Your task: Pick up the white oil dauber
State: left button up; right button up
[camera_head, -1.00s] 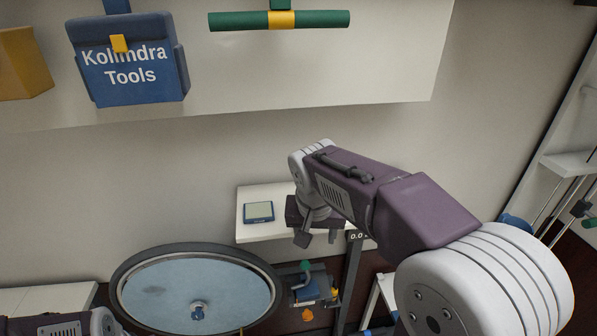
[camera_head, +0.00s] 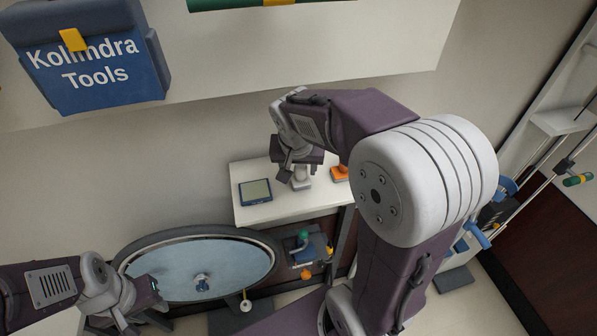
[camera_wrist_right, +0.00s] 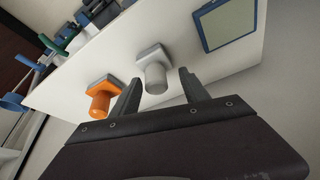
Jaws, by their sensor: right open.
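The white oil dauber (camera_head: 301,182) stands on a white shelf (camera_head: 240,213), partly hidden by my right gripper in the head view. In the right wrist view the white dauber (camera_wrist_right: 154,76) has a square base and a round grip. My right gripper (camera_head: 301,171) is open and close to it. In the right wrist view its two fingers (camera_wrist_right: 160,93) point toward the dauber, which shows between and just beyond their tips. My left gripper (camera_head: 155,312) is low at the left, away from the shelf, its jaws unclear.
An orange dauber (camera_wrist_right: 99,98) stands beside the white one, close to one right finger. A blue-framed pad (camera_head: 255,191) lies on the shelf's other side.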

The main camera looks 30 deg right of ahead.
jog(key=shift+w+d+f, duration=0.15)
jog(key=shift+w+f, duration=0.05)
jog(key=shift+f, duration=0.4)
jog(key=shift+s+d+f, duration=0.1)
jog(key=shift+f, duration=0.15)
jog(key=shift+s, duration=0.35)
jog(key=shift+w, duration=0.25)
grip_shut()
pick_arm(q)
jog(key=shift+s+r, duration=0.35)
jog(key=shift+s, duration=0.05)
pick_arm(e)
jog(key=shift+s, duration=0.1)
